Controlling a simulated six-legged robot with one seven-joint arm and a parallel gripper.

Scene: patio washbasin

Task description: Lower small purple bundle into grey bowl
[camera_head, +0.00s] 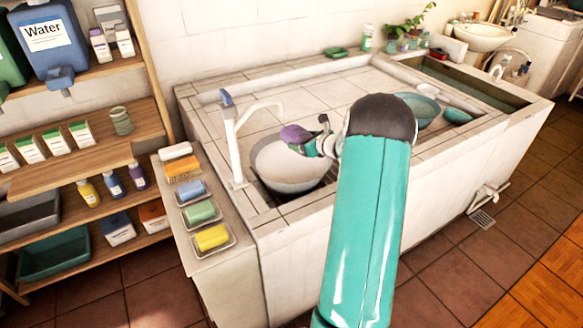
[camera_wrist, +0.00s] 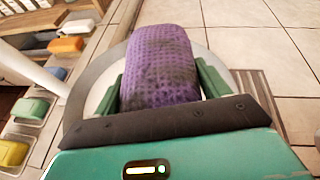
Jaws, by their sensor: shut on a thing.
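The small purple bundle (camera_wrist: 160,68) is held between the two green fingers of my gripper (camera_wrist: 160,90) in the wrist view. It has a waffle texture with dark smudges. In the head view the purple bundle (camera_head: 295,135) is at the upper rim of the grey bowl (camera_head: 285,168), with my gripper (camera_head: 312,146) just right of it. The bowl is wide and pale inside. In the wrist view the bowl's rim (camera_wrist: 90,80) shows behind the bundle, which covers much of its inside. I cannot tell whether the bundle touches the bowl.
A white tap (camera_head: 236,145) stands left of the bowl. A ledge with soap dishes (camera_head: 212,237) runs along the basin's left side. A teal bowl (camera_head: 422,108) sits farther right on the tiled basin top (camera_head: 300,95). Shelves with bottles (camera_head: 88,193) are at far left.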

